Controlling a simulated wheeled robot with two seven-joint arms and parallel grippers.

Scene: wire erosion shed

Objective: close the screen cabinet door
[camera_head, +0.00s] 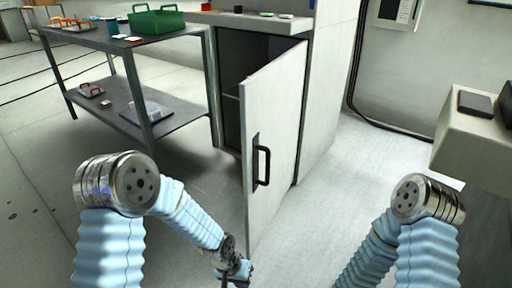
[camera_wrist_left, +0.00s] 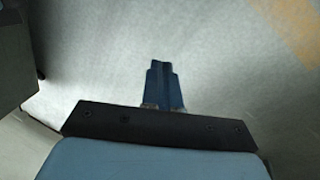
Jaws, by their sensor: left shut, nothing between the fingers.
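The screen cabinet door (camera_head: 275,140) is a pale grey panel standing wide open, swung out towards me from the cabinet (camera_head: 325,95). It has a black bar handle (camera_head: 262,165) on its face. Behind it the cabinet's dark inside shows a shelf. My left gripper (camera_head: 236,278) is low, just below and left of the door's bottom corner, with nothing held. In the left wrist view its blue fingers (camera_wrist_left: 164,86) are together over bare floor. I cannot tell whether it touches the door. My right gripper is out of view; only the right arm shows.
A grey shelf table (camera_head: 135,45) stands left of the cabinet, with a green crate (camera_head: 156,20) on top. A pale bench (camera_head: 470,150) with dark items is at the right. The floor (camera_head: 340,175) right of the door is clear. A black cable runs along the wall.

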